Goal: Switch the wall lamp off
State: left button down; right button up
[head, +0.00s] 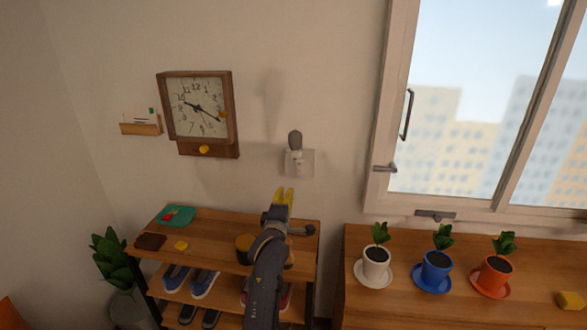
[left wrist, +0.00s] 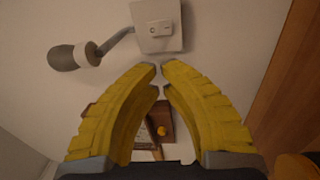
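The wall lamp (head: 295,140) has a small grey head on an arm above a pale wall plate (head: 306,163), right of the clock. I see no clear glow on its head. In the left wrist view, the lamp head (left wrist: 64,58) is at upper left, and a white rocker switch (left wrist: 160,31) sits on the plate at top. I cannot tell which way the rocker is tipped. My left gripper (head: 285,193) is below the plate in the head view. Its yellow fingertips (left wrist: 160,70) are nearly together, with nothing between them, apart from the switch. My right gripper is not in view.
A wooden clock (head: 233,139) and small wall shelf (head: 141,129) hang at left. A shoe rack (head: 215,246) stands below. Potted plants (head: 376,262) stand on the cabinet (head: 350,235) under the window (head: 383,100). The wall around the plate is clear.

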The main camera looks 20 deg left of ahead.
aim_at(295, 162)
pick_arm(q)
jog(key=shift+w+r, duration=0.25)
jog(key=shift+r, duration=0.15)
jog(key=shift+w, duration=0.15)
jog(key=w, duration=0.4)
jog(key=w+a+r, duration=0.1)
jog(key=w, duration=0.4)
jog(key=w+a, duration=0.1)
jog(key=w, duration=0.3)
jog(key=shift+w+r, duration=0.25)
jog(key=shift+r, duration=0.1)
